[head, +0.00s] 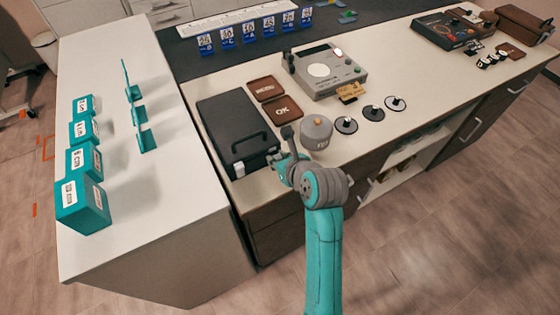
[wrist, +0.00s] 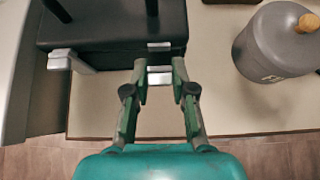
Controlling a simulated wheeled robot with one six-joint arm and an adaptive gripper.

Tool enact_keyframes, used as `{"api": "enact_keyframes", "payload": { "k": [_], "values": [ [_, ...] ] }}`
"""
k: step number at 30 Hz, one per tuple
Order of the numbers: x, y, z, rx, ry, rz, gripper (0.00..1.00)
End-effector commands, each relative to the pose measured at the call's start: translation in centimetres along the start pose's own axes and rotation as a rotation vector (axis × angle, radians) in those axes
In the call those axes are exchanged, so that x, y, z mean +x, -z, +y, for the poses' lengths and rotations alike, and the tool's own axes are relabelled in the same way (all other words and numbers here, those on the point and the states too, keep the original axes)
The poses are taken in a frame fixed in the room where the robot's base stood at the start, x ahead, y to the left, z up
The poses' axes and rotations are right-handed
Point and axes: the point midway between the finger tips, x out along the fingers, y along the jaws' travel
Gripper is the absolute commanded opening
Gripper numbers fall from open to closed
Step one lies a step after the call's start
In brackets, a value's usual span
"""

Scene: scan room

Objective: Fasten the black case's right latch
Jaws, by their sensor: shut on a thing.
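The black case (head: 232,122) lies with its lid down on the pale counter, its handle toward the front edge. In the wrist view its front part (wrist: 110,30) shows at the upper left. The right latch (wrist: 160,75) is a small silver piece at the case's front edge, between my fingertips. A silver plate (wrist: 159,45) sits just above it on the case. The left latch (wrist: 66,60) sticks out from the front edge. My gripper (wrist: 160,72) is shut on the right latch; it also shows at the case's front right corner in the head view (head: 284,160).
A grey canister (wrist: 275,42) with an orange-brown knob stands right of my gripper. Brown trays (head: 283,110), a grey device (head: 325,70) and several black discs (head: 373,113) are farther off. Teal boxes (head: 85,205) stand on the white table at left.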

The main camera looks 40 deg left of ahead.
Motion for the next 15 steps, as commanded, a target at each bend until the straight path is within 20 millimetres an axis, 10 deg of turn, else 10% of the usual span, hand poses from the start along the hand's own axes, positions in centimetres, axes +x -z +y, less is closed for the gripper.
{"api": "enact_keyframes", "payload": {
  "k": [15],
  "values": [
    [0.15,-0.44,-0.05,-0.001,0.001,0.057,0.0]
  ]
}}
